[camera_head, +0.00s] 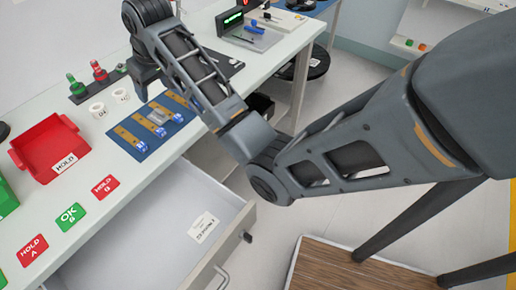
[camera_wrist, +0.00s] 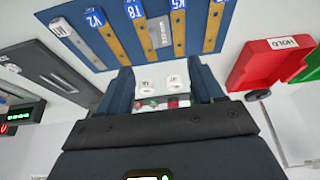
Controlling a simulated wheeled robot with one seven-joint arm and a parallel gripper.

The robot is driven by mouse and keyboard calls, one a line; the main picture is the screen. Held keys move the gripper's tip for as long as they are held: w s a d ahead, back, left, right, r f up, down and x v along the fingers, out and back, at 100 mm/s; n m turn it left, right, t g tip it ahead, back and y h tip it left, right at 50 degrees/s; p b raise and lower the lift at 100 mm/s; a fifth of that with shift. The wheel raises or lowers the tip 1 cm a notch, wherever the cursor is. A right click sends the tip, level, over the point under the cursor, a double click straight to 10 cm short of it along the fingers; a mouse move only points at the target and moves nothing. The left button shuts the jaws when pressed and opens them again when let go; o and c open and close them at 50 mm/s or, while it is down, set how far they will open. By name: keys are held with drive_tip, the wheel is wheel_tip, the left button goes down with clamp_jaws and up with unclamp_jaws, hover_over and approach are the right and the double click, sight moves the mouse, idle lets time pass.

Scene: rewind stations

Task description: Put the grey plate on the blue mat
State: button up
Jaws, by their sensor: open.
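The blue mat (camera_head: 174,132) lies on the white bench. It carries several tan strips with blue-and-white labels, and it fills the top of the wrist view (camera_wrist: 147,52). A small grey plate (camera_wrist: 160,33) lies on the mat between two strips in the wrist view; it also shows near the mat's middle in the head view (camera_head: 156,117). My gripper (camera_head: 142,90) is above the bench just behind the mat, pointing down. In the wrist view its two dark fingers (camera_wrist: 163,86) are apart with nothing held between them.
A red tray (camera_head: 50,147) and HOLD and OK labels are at left. An open drawer (camera_head: 165,235) juts from the bench front. A display device (camera_head: 231,20) stands at the back.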

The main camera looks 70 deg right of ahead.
drive_tip(key=s+a+f, duration=0.2)
drive_tip(key=f, duration=0.1)
drive_tip(key=s+a+f+t, duration=0.1)
drive_tip(key=s+a+f, duration=0.1)
drive_tip(key=a+f, duration=0.1)
drive_tip(key=s+a+f+t, duration=0.1)
drive_tip(key=s+a+f, duration=0.1)
drive_tip(key=f, duration=0.2)
drive_tip(key=shift+s+a+f+n, duration=0.2)
drive_tip(key=shift+f+n, duration=0.1)
drive_tip(key=s+a+f+t, duration=0.1)
drive_tip(key=s+a, duration=0.2)
drive_tip(key=s, duration=0.4)
drive_tip(key=s+a+f+n+t, duration=0.1)
drive_tip(key=s+a+t, duration=0.1)
drive_tip(key=s+a, duration=0.3)
drive_tip(key=s+a+f+t, duration=0.1)
drive_tip(key=s+a, duration=0.1)
drive_tip(key=s, duration=0.6)
drive_tip(key=s+a+r+t, duration=0.1)
drive_tip(key=s+r+t, duration=0.1)
drive_tip(key=s+r, duration=0.6)
drive_tip(key=s+a+r+n+t+y, duration=0.1)
drive_tip(key=s+a+r+t, duration=0.1)
drive_tip(key=s+r, duration=0.5)
drive_tip(key=shift+s+a+r+n+t, duration=0.3)
drive_tip(key=shift+s+r, duration=0.05)
drive_tip(key=shift+s, duration=0.3)
drive_tip(key=shift+f, duration=0.1)
